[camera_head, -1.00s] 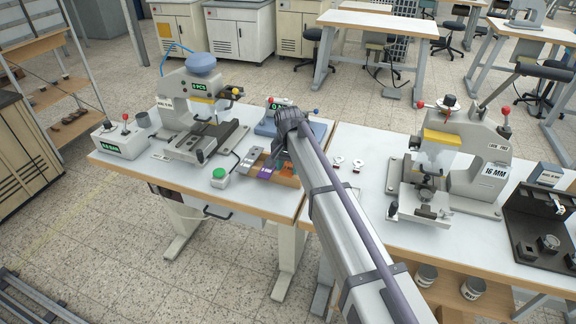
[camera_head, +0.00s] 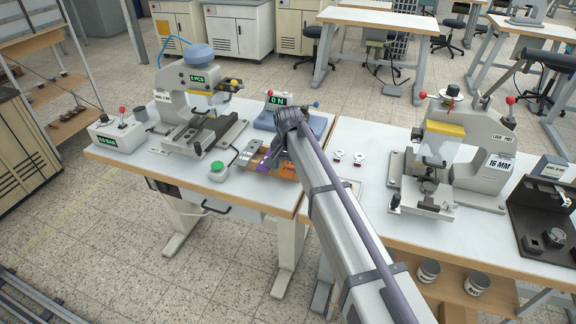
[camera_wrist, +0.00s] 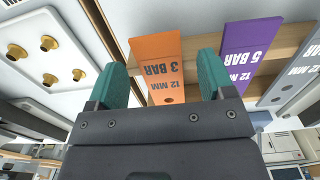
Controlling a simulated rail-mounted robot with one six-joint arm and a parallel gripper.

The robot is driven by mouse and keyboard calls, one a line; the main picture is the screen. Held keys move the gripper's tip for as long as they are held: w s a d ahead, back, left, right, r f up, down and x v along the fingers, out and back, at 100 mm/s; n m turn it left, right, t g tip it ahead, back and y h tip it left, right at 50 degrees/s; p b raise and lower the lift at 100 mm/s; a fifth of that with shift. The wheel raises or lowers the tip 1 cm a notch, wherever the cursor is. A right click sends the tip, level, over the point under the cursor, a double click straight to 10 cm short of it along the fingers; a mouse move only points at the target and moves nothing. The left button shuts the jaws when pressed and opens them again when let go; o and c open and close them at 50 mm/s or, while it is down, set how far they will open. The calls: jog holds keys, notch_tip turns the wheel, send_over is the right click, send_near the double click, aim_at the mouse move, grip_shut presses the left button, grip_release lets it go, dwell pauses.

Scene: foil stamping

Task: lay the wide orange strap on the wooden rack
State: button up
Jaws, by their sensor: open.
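The orange strap (camera_wrist: 156,68), marked 12 MM 3 BAR, lies between the two green fingers of my gripper (camera_wrist: 165,85) in the wrist view. The fingers stand apart on either side of it; its near end is hidden behind the gripper body. The strap lies over the wooden rack (camera_wrist: 198,48), whose pale slats show beside it. In the head view the orange strap (camera_head: 288,170) shows on the bench, left of my arm, which hides most of my gripper (camera_head: 284,150).
A purple strap (camera_wrist: 239,58), marked 5 BAR, and a grey strap (camera_wrist: 292,75) lie to the right of the orange one. A plate with brass pegs (camera_wrist: 47,42) is at left. Presses stand on the bench at left (camera_head: 190,95) and right (camera_head: 470,150).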

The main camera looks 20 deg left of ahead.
notch_tip(320, 180, up, 11)
jog(key=p, duration=1.1)
jog(key=shift+f, duration=0.15)
